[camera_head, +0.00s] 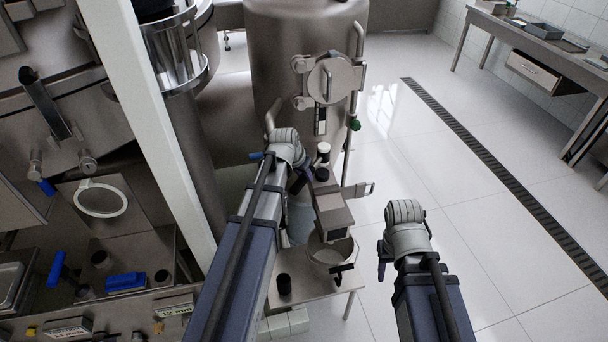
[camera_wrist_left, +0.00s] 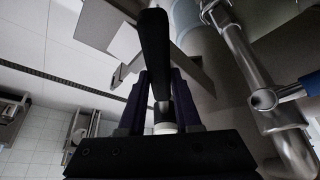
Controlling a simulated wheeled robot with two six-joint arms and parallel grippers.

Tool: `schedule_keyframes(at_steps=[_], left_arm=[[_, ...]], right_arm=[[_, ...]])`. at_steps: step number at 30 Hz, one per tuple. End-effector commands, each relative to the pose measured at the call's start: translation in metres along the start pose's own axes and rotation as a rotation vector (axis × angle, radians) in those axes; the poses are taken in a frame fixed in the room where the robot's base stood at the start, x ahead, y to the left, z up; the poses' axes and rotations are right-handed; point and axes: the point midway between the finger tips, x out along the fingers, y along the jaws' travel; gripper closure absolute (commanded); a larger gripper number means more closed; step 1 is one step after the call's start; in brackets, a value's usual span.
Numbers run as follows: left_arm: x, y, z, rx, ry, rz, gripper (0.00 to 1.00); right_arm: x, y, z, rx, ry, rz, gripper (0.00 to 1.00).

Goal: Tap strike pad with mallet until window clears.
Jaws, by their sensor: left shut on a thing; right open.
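My left gripper (camera_head: 301,178) is largely hidden under its wrist, beside the steel tank, above a small table. In the left wrist view, its dark fingers (camera_wrist_left: 160,85) are shut on a long black handle (camera_wrist_left: 154,48) with a pale band low down, apparently the mallet; its head is not clear. My right gripper (camera_head: 382,266) is at the right, over the floor; its fingers are mostly hidden under the wrist. A round steel cover (camera_head: 330,78) with a handle is on the tank front. I cannot tell which part is the strike pad or the window.
The steel tank (camera_head: 290,30) stands at the back. The small steel table (camera_head: 312,288) holds a bowl (camera_head: 331,253) and a dark cup (camera_head: 284,284). A white post (camera_head: 160,130) stands left of my left arm. Open tiled floor (camera_head: 480,200) lies to the right.

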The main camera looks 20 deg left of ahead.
Motion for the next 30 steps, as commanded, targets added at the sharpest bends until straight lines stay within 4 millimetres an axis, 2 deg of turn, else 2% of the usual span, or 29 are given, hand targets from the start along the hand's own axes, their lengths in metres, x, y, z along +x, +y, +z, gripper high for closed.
schedule_keyframes(at_steps=[8, 17, 30], left_arm=[[-0.001, 0.000, -0.001, 0.000, 0.001, 0.000, 1.00], [-0.025, 0.000, -0.012, 0.000, 0.001, 0.000, 1.00], [-0.023, 0.000, -0.011, 0.000, 0.001, 0.000, 1.00]], right_arm=[[-0.001, 0.000, 0.000, 0.000, 0.000, 0.000, 0.53], [-0.027, 0.003, 0.002, 0.000, 0.000, 0.000, 0.53], [-0.025, 0.002, 0.002, 0.000, 0.000, 0.000, 0.53]])
